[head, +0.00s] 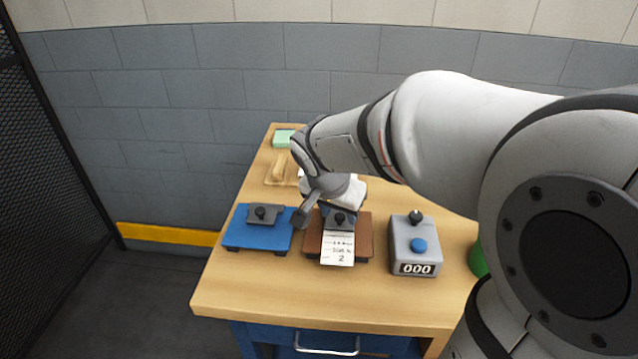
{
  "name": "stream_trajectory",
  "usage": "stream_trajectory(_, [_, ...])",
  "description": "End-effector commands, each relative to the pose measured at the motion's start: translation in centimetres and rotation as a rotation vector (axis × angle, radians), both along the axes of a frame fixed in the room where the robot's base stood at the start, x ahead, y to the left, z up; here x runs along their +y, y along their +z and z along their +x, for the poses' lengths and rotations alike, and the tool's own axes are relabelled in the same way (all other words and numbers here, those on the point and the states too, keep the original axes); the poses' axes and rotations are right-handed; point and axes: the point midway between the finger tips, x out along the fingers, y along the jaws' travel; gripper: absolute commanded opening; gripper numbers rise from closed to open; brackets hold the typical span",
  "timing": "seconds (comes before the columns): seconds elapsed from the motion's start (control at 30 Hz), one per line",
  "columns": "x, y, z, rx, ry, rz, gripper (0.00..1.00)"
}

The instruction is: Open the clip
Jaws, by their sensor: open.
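A brown board (312,238) lies on the table with a dark grey clip (338,222) on its top edge. A white paper slip (338,248) with writing hangs from under this clip toward the front. A blue board (258,238) to its left has a similar grey clip (265,214) with a dark knob. My gripper (322,212) is open, close above and behind the brown board's clip. One finger shows to the left of that clip, and the other is hard to make out. I cannot tell whether the gripper touches the clip.
A grey counter box (402,248) with a blue button, a black knob and "000" stands to the right. A green object (478,260) is partly hidden by my arm. A wooden tray (279,176) and a green block (283,138) lie behind. The table's front strip is clear.

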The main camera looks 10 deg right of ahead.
Motion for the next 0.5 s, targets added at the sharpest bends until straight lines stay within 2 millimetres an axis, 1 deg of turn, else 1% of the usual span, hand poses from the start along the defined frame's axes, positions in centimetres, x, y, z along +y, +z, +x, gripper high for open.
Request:
stream_trajectory(0.13, [0.02, 0.01, -0.01, 0.0, 0.0, 0.0, 0.42])
stream_trajectory(0.17, [0.02, 0.01, -0.01, 0.0, 0.0, 0.0, 0.41])
stream_trajectory(0.5, [0.06, 0.03, -0.01, 0.0, 0.001, 0.0, 0.13])
